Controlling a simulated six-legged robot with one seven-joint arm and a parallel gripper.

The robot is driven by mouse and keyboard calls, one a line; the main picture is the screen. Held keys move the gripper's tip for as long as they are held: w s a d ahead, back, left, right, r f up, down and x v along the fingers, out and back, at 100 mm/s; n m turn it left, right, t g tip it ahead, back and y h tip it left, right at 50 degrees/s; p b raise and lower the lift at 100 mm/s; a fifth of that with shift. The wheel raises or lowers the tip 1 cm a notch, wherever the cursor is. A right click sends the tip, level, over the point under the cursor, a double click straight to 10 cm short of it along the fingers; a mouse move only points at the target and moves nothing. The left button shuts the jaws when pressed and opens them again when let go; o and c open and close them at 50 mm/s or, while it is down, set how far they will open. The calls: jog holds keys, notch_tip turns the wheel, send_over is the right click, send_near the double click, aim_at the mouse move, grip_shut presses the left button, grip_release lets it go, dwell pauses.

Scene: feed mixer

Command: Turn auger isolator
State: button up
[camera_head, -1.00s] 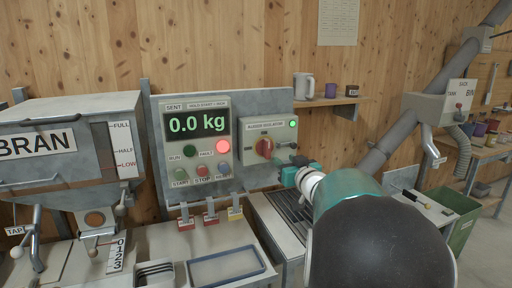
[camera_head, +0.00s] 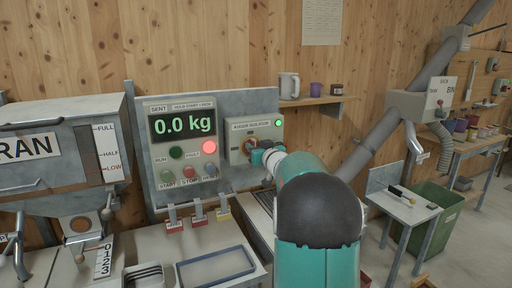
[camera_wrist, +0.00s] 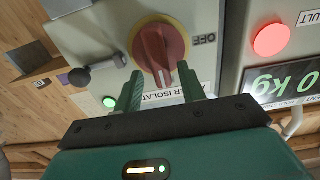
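The auger isolator is a pale box (camera_head: 237,130) on the grey panel, with a lit green lamp. Its red rotary knob (camera_wrist: 157,50) sits on a yellow plate in the wrist view, which shows the panel upside down. The word OFF is beside the knob. My gripper (camera_wrist: 163,80) is open, its two green fingers just short of or flanking the near end of the knob's grip bar. I cannot tell whether they touch it. In the head view my gripper (camera_head: 258,152) is at the box and hides most of the knob.
A small black-knobbed lever (camera_wrist: 80,76) sticks out beside the red knob. The control box (camera_head: 183,140) to the left reads 0.0 kg with a red lamp lit. A shelf with mugs (camera_head: 310,100) is above right. A blue tray (camera_head: 220,266) lies below.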

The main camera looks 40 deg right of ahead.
jog(key=shift+w, duration=0.4)
jog(key=shift+s, duration=0.1)
grip_shut()
